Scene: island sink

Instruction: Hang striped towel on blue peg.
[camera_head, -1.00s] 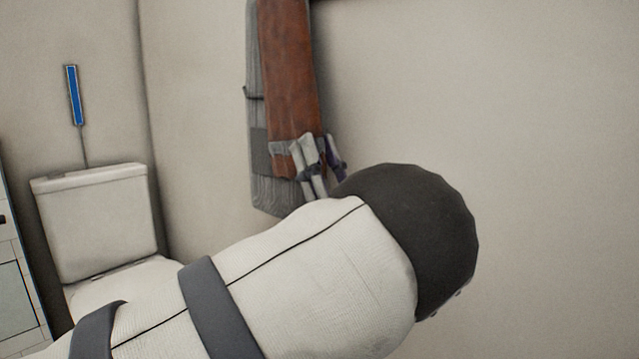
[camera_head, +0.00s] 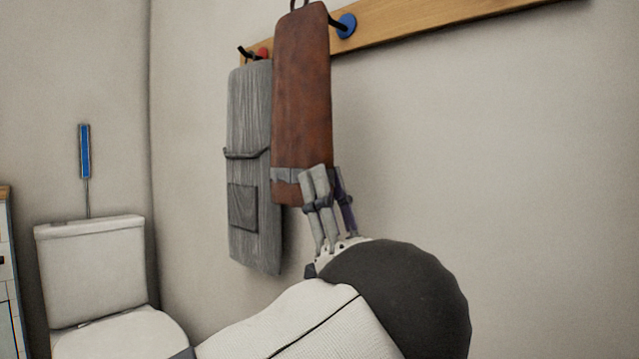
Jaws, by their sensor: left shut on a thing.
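The towel (camera_head: 301,90) is rust-brown with a grey band across its lower end and a dark loop at its top edge. It is upright, held up in front of the wall. My left gripper (camera_head: 328,184) is shut on its lower right end, by the band. The blue peg (camera_head: 347,26) is on the wooden rail, just right of the towel's top; the towel's edge overlaps its dark hook. The loop appears left of the blue peg, its top cut by the picture edge. I cannot tell how far the towel is from the peg. My right gripper is not in view.
A grey apron-like cloth (camera_head: 248,130) with a pocket hangs left, below the red peg (camera_head: 263,54). The wooden rail (camera_head: 440,24) runs along the wall to the right. A white toilet (camera_head: 93,270) stands lower left. The wall right of the towel is bare.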

